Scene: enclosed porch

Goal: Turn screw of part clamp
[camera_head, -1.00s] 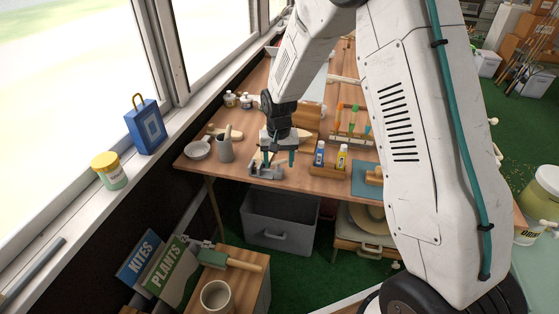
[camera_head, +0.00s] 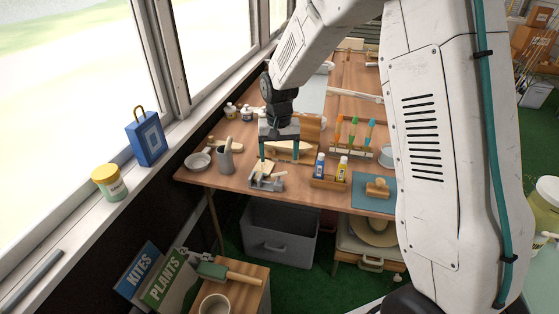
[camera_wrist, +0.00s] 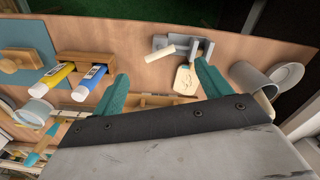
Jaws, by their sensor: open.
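The part clamp (camera_head: 266,182) is a small grey metal vise near the front edge of the wooden workbench. It also shows in the wrist view (camera_wrist: 172,44), at the top centre. A pale rod (camera_wrist: 160,53) lies across or beside it there; I cannot tell how it is attached. A pale wooden tag-shaped piece (camera_wrist: 185,80) shows next to the clamp. My gripper (camera_head: 279,157) is open and empty, its teal fingers pointing down above and just behind the clamp. In the wrist view my gripper (camera_wrist: 163,70) has the wooden piece between and beyond its fingertips.
A grey cup (camera_head: 225,160) and a white bowl (camera_head: 198,160) stand left of the clamp. Blue (camera_head: 319,165) and yellow (camera_head: 342,167) tubes stand in a wooden holder to the right. A wooden box (camera_head: 291,153) is behind my gripper. A grey bin (camera_head: 280,230) sits below the bench.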

